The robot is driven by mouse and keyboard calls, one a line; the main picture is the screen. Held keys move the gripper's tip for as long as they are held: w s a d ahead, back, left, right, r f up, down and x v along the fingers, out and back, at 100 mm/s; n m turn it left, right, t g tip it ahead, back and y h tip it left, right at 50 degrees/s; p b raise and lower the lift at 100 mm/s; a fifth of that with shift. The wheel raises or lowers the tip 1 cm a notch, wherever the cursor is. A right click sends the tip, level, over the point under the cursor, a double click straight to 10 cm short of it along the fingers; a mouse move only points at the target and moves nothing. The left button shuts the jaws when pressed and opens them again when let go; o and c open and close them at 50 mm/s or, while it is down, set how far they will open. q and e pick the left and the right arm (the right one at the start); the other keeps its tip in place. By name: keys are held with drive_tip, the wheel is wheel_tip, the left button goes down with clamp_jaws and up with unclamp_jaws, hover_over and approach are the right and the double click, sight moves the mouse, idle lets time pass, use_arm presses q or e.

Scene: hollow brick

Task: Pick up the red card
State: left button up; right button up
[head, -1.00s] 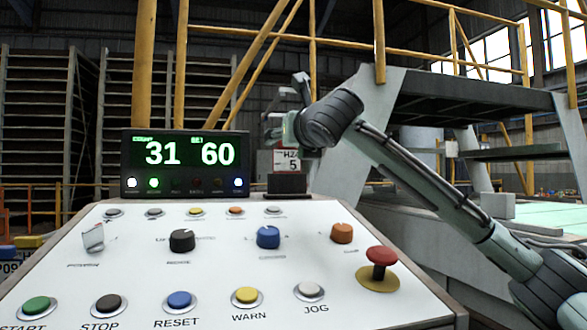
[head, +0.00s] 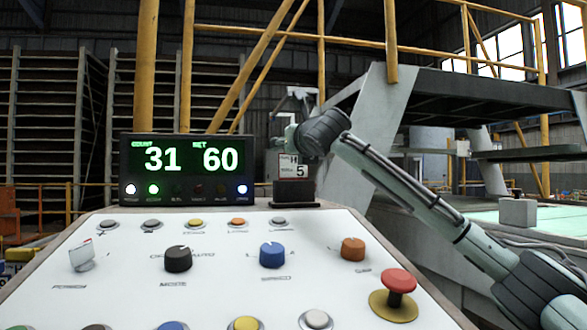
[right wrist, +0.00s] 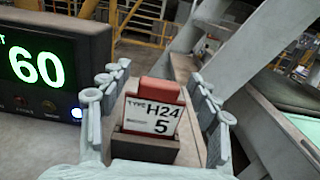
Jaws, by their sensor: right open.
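The red card (right wrist: 161,88) stands upright in the right wrist view, behind a white card (right wrist: 151,117) printed "TYPE H24 5". Both stand in a dark holder (right wrist: 146,147); its lower part hides the cards' bottom edges. My right gripper (right wrist: 158,80) is open, its fingers to the left and right of the cards with gaps on both sides. In the head view the white card (head: 291,167) and the holder (head: 294,192) stand beside the display, with my right gripper (head: 298,100) above them. I cannot make out the red card there. My left gripper is not in view.
A display (head: 185,168) reading 31 and 60 stands just left of the holder. In front is a white control panel (head: 215,285) with knobs, buttons and a red mushroom button (head: 399,283). Yellow railings and a grey platform stand behind.

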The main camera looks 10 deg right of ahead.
drive_tip(key=c, duration=1.4)
drive_tip(key=shift+r, duration=0.1)
